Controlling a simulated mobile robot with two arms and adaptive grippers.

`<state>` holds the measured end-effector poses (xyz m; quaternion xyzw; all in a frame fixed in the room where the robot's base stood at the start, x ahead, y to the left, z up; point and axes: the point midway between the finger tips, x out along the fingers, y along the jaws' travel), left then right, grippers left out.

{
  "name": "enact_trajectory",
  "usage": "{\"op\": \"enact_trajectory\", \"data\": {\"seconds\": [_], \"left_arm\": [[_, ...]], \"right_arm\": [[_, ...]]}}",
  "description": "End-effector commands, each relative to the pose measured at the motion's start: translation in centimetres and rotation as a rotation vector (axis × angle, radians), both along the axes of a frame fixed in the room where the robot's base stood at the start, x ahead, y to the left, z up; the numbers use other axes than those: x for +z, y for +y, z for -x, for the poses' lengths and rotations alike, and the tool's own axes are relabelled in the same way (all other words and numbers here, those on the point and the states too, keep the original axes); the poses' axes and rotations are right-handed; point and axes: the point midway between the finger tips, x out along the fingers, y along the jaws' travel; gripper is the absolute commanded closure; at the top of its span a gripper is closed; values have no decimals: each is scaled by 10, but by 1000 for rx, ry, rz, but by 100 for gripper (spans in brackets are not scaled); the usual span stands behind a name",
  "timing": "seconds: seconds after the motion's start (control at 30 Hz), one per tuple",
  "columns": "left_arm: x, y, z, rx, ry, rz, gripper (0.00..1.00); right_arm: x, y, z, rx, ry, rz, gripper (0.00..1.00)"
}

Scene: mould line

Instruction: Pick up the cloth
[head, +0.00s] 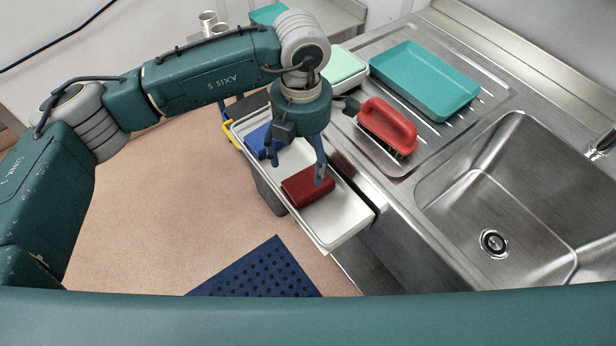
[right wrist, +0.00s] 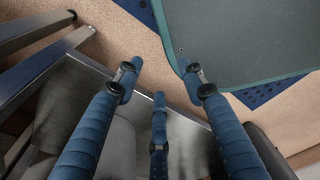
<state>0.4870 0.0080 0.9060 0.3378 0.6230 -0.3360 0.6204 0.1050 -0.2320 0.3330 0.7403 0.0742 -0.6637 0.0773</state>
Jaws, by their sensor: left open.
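A dark red folded cloth (head: 306,188) lies in a long white tray (head: 345,222) beside the sink counter in the head view. A blue folded item (head: 261,143), perhaps another cloth, lies further back in the same tray. My left gripper (head: 297,166) is open and points down over the tray. One finger is beside the blue item and another overlaps the red cloth's right end; I cannot tell whether it touches. My right gripper (right wrist: 160,76) shows in the right wrist view with its fingers spread and nothing between them.
A steel sink (head: 515,200) is at the right. On the drainboard are a red-handled brush (head: 388,124) and a teal tray (head: 425,78). A pale green tray (head: 343,66) stands behind. A blue perforated mat (head: 262,272) lies on the floor. Two metal cups (head: 212,22) stand at the back.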

Motion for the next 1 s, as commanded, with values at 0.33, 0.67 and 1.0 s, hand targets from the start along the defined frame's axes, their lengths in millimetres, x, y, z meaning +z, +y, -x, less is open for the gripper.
{"op": "enact_trajectory", "data": {"seconds": [0.33, 0.67, 1.0], "left_arm": [[-32, -2, 1, -1, 4, 1, 22], [-73, -4, -1, -1, 1, 4, 22], [-74, -4, -1, -2, 0, 4, 48]], "right_arm": [[12, -2, 26, 0, 36, 3, 60], [24, -1, 14, 0, 19, 2, 60], [24, -3, 13, 0, 17, 4, 60]]}}
